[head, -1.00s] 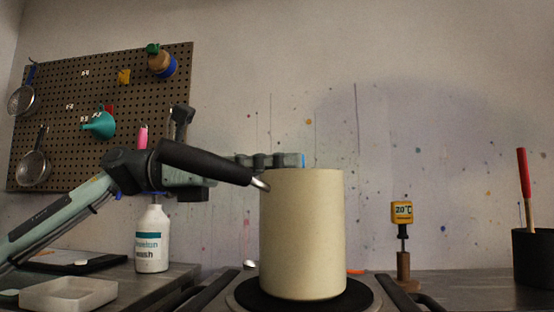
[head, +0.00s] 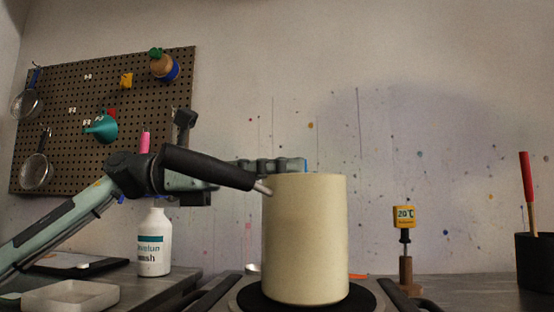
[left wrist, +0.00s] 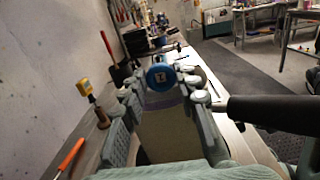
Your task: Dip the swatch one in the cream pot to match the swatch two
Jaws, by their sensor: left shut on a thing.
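The cream pot (head: 306,240) stands upright on a black round plate in the head view, with a black handle (head: 207,166) pointing left. My left gripper (head: 285,166) is at the pot's rim, partly hidden behind the handle and pot. It is shut on a blue round-ended holder, whose edge shows at the fingertips. In the left wrist view the holder's blue disc (left wrist: 160,77), with a white label, sits between the fingers. Below it are a pale lilac band and a cream surface; I cannot tell whether these are swatch one or pot. The pot's inside is hidden. I cannot make out swatch two.
A white wash bottle (head: 154,242) and a shallow white tray (head: 70,295) stand left of the pot. A yellow 20°C gauge (head: 404,217) on a wooden stand and a black container (head: 535,262) with a red-handled tool are on the right. A pegboard (head: 100,130) hangs behind.

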